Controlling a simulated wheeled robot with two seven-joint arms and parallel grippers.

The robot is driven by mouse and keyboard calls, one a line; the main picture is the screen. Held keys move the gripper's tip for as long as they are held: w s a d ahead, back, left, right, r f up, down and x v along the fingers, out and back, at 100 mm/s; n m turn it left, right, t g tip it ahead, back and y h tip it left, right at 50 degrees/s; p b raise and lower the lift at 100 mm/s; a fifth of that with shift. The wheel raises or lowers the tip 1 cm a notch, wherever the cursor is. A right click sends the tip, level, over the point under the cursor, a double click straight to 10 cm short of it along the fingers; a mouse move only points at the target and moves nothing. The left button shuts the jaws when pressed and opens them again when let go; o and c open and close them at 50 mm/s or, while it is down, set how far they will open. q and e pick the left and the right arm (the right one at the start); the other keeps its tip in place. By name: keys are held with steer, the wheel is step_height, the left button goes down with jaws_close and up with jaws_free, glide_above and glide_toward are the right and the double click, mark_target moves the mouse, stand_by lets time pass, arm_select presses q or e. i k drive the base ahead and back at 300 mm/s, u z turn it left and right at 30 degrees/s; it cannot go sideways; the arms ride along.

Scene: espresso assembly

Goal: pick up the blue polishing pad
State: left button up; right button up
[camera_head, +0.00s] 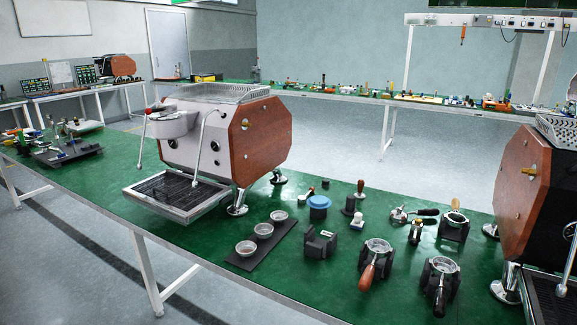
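Neither of my grippers shows in the head view.
A wood-sided espresso machine (262,140) stands left of the pad. Three metal cups (263,230) sit on a black strip (240,262). A dark block (320,243), portafilters in stands (376,255) and a second machine (525,195) stand nearby.

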mark_target(357, 222)
steer(key=z, duration=4.7)
steer(key=k, duration=1.75)
steer(key=u, duration=1.3)
